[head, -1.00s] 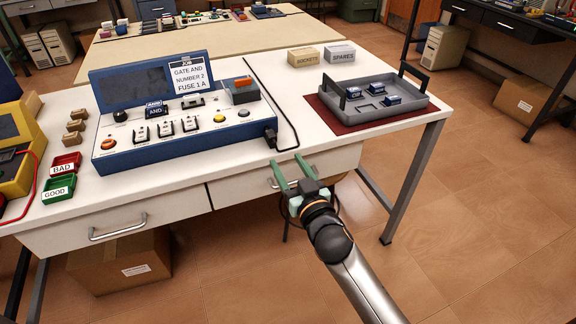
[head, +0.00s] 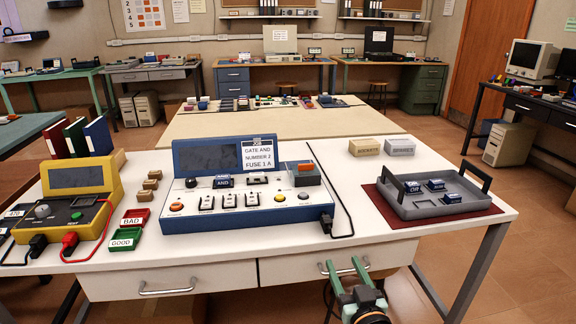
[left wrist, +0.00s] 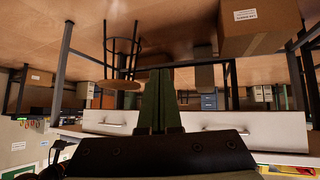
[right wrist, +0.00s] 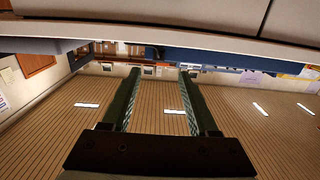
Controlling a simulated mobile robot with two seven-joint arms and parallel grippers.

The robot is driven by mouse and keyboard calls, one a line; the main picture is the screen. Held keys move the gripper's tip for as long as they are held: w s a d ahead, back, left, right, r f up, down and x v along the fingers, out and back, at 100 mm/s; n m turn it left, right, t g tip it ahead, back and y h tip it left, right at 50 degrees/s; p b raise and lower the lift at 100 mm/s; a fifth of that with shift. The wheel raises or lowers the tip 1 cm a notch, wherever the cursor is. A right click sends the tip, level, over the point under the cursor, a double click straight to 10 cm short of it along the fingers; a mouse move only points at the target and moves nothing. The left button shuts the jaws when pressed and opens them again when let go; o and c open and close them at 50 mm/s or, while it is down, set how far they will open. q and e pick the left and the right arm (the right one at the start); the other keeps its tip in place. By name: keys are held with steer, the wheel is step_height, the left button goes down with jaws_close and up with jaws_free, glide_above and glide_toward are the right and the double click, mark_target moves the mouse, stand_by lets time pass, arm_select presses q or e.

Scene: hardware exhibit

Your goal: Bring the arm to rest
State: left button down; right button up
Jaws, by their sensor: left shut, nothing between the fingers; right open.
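My right gripper (head: 346,274) shows low in the head view, in front of the white table's drawer front and below the tabletop edge. Its two green fingers are apart with nothing between them. In the right wrist view (right wrist: 160,95) the fingers are also spread and empty. My left gripper (left wrist: 158,100) shows only in the left wrist view. Its green fingers are together with nothing held. That view is upside down and shows drawer fronts, table legs and a stool. The left arm is not in the head view.
The white table (head: 130,262) carries a blue test console (head: 250,218), a yellow device (head: 75,195), red and green bins (head: 125,238), and a grey tray (head: 430,208) on a red mat. Drawer handles (head: 168,291) stick out at the front.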

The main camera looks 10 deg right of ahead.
steer(key=s+a+f+n+g+y, duration=0.15)
steer(key=s+f+g, duration=0.25)
steer(key=s+f, duration=0.75)
steer(key=s+a+f+n+g+y, duration=0.15)
steer(key=s+f+g, duration=0.35)
steer(key=s+f, duration=0.65)
arm_select(q)
steer(key=s+a+r+p, duration=0.1)
steer(key=a+r+p, duration=0.2)
steer(key=r+p, duration=0.8)
steer(key=p, duration=0.4)
steer(key=shift+s+r+n+y+p, duration=0.3)
steer(key=shift+r+y+p, duration=0.05)
steer(key=shift+y, duration=0.05)
arm_select(e)
step_height(320, 180, up, 14)
steer(key=s+d+m+h, duration=0.1)
steer(key=s+d, duration=0.1)
steer(key=shift+s+d+r+m+t+h, duration=0.15)
steer(key=shift+s+m+t+h, duration=0.15)
steer(key=shift+s+t, duration=0.1)
